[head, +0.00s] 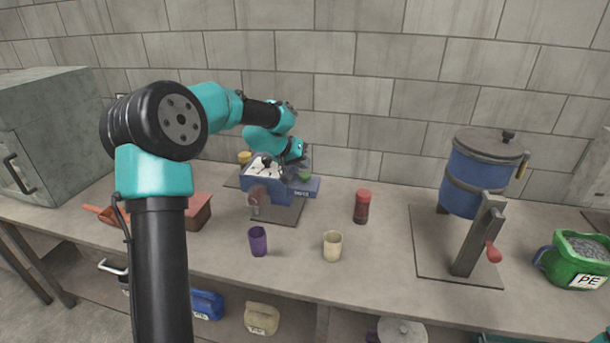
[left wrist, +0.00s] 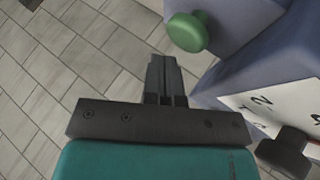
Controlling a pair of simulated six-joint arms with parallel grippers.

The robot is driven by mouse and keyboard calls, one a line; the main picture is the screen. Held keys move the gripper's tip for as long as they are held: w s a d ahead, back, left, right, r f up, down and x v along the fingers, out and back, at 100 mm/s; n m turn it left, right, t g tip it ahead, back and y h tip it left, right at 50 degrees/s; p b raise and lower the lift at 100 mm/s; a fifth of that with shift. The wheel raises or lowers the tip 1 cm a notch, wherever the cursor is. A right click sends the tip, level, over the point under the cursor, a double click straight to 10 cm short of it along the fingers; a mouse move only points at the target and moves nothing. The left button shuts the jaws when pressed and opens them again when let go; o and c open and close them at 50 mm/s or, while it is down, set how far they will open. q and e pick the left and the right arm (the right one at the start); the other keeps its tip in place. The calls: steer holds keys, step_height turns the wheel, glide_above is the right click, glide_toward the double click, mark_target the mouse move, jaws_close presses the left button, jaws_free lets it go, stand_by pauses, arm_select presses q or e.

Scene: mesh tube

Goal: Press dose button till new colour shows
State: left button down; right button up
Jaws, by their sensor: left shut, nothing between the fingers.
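The blue dosing machine (head: 262,186) stands on the bench near the back wall, with a white dial face on top. Its green round button (head: 304,176) is on the right part, partly behind my gripper. In the left wrist view the green button (left wrist: 187,32) stands out from the blue body, and a black knob (left wrist: 285,153) sits by the white dial face (left wrist: 270,108). My left gripper (head: 305,165) is at the button side of the machine. In the left wrist view its fingers (left wrist: 164,62) are shut and empty, a little apart from the button. My right gripper is not in view.
A purple cup (head: 258,241), a cream cup (head: 333,245) and a red-topped dark container (head: 362,206) stand in front of and right of the machine. A blue drum (head: 478,180) with a lever and a green pellet jug (head: 580,260) stand at right. Bench between is clear.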

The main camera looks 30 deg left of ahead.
mark_target(305, 173)
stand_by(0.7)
arm_select(q)
steer(key=shift+f, duration=0.45)
steer(key=shift+s+f, duration=0.15)
steer(key=shift+f, duration=1.15)
stand_by(1.6)
steer(key=shift+r, duration=1.3)
steer(key=shift+r, duration=2.6)
